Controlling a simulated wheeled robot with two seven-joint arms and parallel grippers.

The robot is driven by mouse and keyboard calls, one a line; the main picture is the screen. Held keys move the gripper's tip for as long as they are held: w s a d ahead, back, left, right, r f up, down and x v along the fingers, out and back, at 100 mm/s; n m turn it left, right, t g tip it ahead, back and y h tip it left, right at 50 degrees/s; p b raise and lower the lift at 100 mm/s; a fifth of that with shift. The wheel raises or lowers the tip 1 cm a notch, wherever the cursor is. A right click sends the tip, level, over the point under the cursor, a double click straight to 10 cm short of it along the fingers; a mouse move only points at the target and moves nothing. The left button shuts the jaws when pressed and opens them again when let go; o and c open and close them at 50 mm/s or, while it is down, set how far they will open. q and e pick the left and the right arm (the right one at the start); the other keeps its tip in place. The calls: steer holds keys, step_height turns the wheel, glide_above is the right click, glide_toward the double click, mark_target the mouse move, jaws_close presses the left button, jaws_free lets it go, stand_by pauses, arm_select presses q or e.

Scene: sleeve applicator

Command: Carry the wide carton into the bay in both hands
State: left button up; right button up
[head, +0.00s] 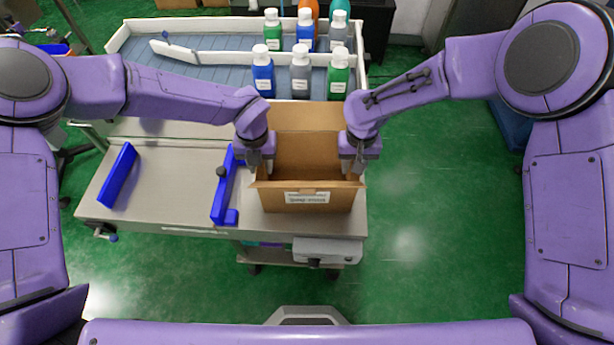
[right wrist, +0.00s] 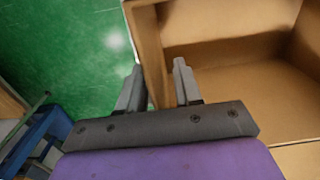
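The wide carton (head: 306,198) is a brown open-topped box with a white label on its front, upright at the right end of the steel table. My left gripper (head: 260,163) is at the carton's left wall, fingers pointing down and apart. My right gripper (head: 358,163) is at its right wall. In the right wrist view, the right gripper's fingers (right wrist: 159,85) stand apart, one outside and one inside the carton wall (right wrist: 153,60); firm contact does not show. Two blue guides, a left one (head: 117,176) and a right one (head: 221,193), flank a bare stretch of table, apparently the bay.
The steel table (head: 165,190) is clear between the guides. The right guide stands close to the carton's left side. Behind is a blue-slatted conveyor (head: 190,80) with white rails and several capped bottles (head: 300,75). Green floor (head: 430,220) is open to the right.

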arm_select(q)
steer(key=shift+f, duration=0.5)
arm_select(e)
steer(key=shift+f, duration=0.45)
arm_select(q)
jaws_close()
arm_select(e)
jaws_close()
arm_select(q)
steer(key=shift+r, duration=0.1)
